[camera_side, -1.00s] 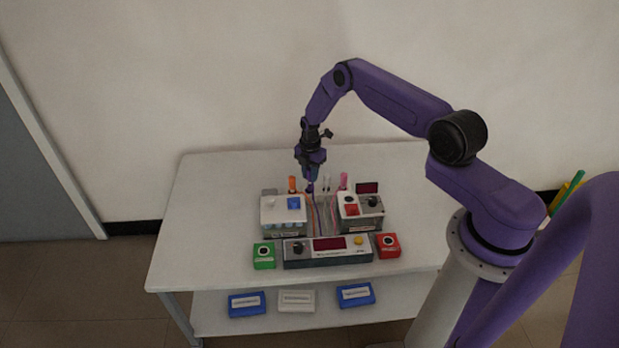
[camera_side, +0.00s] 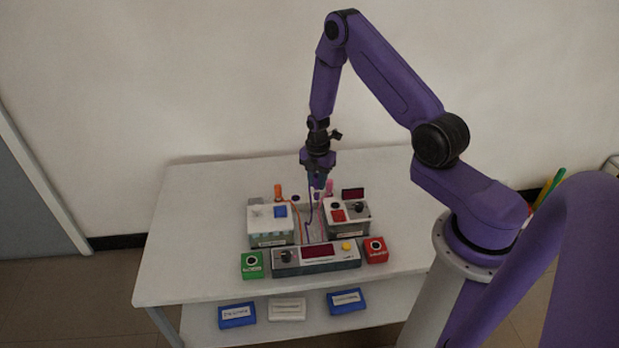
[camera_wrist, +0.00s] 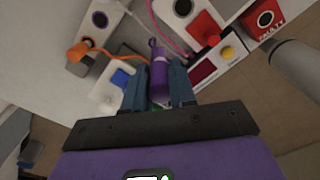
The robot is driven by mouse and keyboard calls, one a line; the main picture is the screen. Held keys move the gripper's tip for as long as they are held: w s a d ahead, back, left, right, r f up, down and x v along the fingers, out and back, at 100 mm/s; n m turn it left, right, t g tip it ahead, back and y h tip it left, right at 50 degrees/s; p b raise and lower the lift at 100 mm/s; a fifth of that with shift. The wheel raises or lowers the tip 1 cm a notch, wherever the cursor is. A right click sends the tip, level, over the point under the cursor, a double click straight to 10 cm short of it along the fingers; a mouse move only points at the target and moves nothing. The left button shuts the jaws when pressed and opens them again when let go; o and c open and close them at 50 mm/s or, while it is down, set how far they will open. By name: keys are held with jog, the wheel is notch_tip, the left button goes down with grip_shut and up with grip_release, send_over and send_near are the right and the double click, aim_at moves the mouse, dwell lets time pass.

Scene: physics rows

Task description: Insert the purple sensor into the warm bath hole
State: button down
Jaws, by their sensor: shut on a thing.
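My gripper (camera_side: 317,182) is above the back of the bench setup, over the gap between the two boxes. In the wrist view its fingers (camera_wrist: 158,82) are closed around the purple sensor (camera_wrist: 158,65), which is held clear of both boxes. A purple cable (camera_side: 308,217) trails down from it. The left box (camera_side: 257,225) has a white top and a blue patch. The right box (camera_side: 343,227) has a red patch (camera_side: 338,215) and a black knob. Their labels are too small to read, and I cannot make out the warm bath hole.
An orange sensor (camera_side: 278,192) and a pink one (camera_side: 329,187) stand upright behind the boxes. A front unit (camera_side: 317,258) has a dark red display. A green box (camera_side: 252,265) and a red box (camera_side: 375,250) flank it. The table (camera_side: 190,225) is clear at the left.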

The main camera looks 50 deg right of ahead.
jog(key=shift+s+a+r, duration=0.15)
jog(key=shift+s+r, duration=0.1)
jog(key=shift+s, duration=0.25)
jog(key=shift+s+a+r, duration=0.1)
jog(key=shift+s+r, duration=0.1)
jog(key=shift+s, duration=0.25)
jog(key=s+d+r+m, duration=0.1)
jog(key=d+m, duration=0.2)
jog(key=m, duration=0.8)
jog(key=s+d+r+m, duration=0.1)
jog(key=d+m, duration=0.2)
jog(key=m, duration=0.8)
notch_tip(320, 180, down, 7)
jog(key=shift+a, duration=0.25)
jog(key=shift+f, duration=2.3)
dwell(2.0)
